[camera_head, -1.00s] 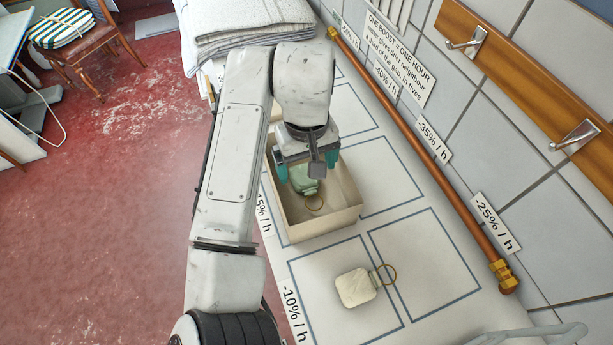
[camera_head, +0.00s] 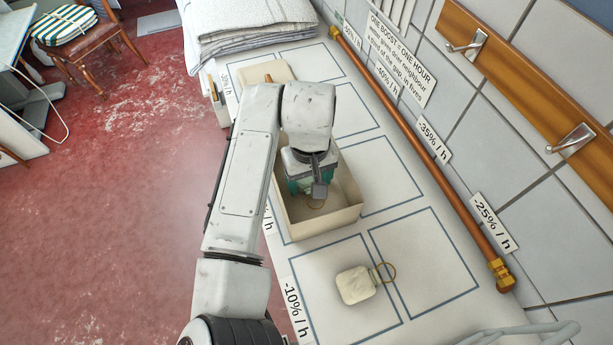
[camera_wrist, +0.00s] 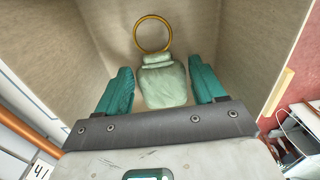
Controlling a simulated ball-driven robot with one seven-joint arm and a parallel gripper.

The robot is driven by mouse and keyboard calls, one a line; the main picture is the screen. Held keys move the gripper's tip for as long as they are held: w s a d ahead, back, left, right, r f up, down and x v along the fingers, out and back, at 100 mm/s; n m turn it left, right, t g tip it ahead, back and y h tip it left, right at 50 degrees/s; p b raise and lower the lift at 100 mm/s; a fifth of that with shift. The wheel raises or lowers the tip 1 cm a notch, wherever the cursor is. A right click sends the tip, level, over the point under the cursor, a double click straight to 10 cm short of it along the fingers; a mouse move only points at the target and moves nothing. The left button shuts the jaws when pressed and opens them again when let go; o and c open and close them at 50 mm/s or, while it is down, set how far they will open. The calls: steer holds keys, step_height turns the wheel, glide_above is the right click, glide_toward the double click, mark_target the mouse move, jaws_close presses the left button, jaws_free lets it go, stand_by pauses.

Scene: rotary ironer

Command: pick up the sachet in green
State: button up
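The green sachet (camera_wrist: 164,83) lies in an open cream box (camera_head: 325,224), with its brass ring (camera_wrist: 153,34) showing beyond it in the wrist view. My gripper (camera_wrist: 163,88) is open, its teal fingers on either side of the sachet with a gap to each. In the head view my gripper (camera_head: 308,188) is down inside the box and hides most of the sachet; only the ring shows below it. A pale cream sachet (camera_head: 355,285) with a ring lies on the table outside the box.
The box walls stand close around my gripper. A copper pipe (camera_head: 430,148) runs along the tiled wall at the right. Folded towels (camera_head: 250,28) are stacked at the back, with another cream container (camera_head: 268,73) before them. The outlined rectangle right of the box is clear.

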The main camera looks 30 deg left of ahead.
steer(key=c, duration=0.7)
steer(key=shift+o, duration=0.2)
steer(key=shift+r, duration=0.1)
steer(key=shift+r, duration=0.5)
steer(key=s+d+r+p, duration=0.1)
steer(key=s+d+r, duration=0.3)
steer(key=s+r, duration=0.7)
steer(key=shift+s+d+r, duration=0.15)
steer(key=shift+s+r, duration=0.25)
steer(key=shift+s, duration=0.75)
